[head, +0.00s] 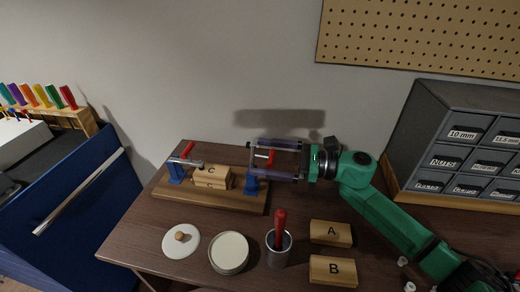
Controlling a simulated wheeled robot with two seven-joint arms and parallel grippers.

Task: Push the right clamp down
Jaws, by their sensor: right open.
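The right clamp (252,183) has a blue base at the right end of a wooden board (220,199). Its red handle (271,158) shows between the fingers of my right gripper (250,160), which partly hide the clamp. That gripper is open, with its two long fingers apart and pointing left, one behind and one in front of the handle. I cannot tell whether they touch it. The left clamp (175,174), with a blue base and red handle, lies at the board's left end, its metal arm reaching over wooden blocks marked C (212,174). My left gripper is not in view.
In front on the table (150,240) are a white lid (175,243), a round tin (229,254), a cup (279,254) holding a red-handled tool, and blocks A (331,233) and B (333,270). A grey drawer cabinet (455,140) stands right.

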